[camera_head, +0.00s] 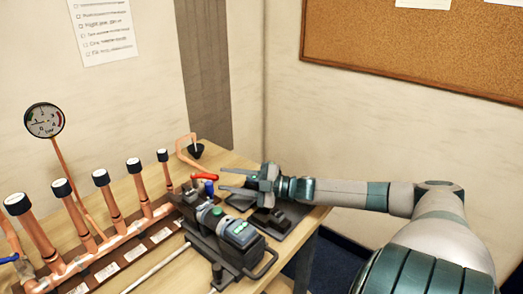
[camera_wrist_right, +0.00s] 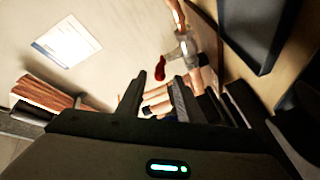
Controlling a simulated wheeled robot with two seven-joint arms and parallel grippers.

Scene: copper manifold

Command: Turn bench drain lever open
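The red drain lever (camera_head: 206,176) sits at the right end of the copper manifold (camera_head: 128,232), near a short copper pipe. In the right wrist view the red lever (camera_wrist_right: 160,68) shows between and just beyond my fingertips, and no contact can be made out. My right gripper (camera_head: 226,180) is open and empty, its two fingers pointing left toward the lever from a short distance. Its fingers also show apart in the right wrist view (camera_wrist_right: 157,88). My left gripper is not in view.
A pressure gauge (camera_head: 44,120) and several black-capped copper risers stand at left. A corkboard (camera_head: 420,50) hangs on the wall.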

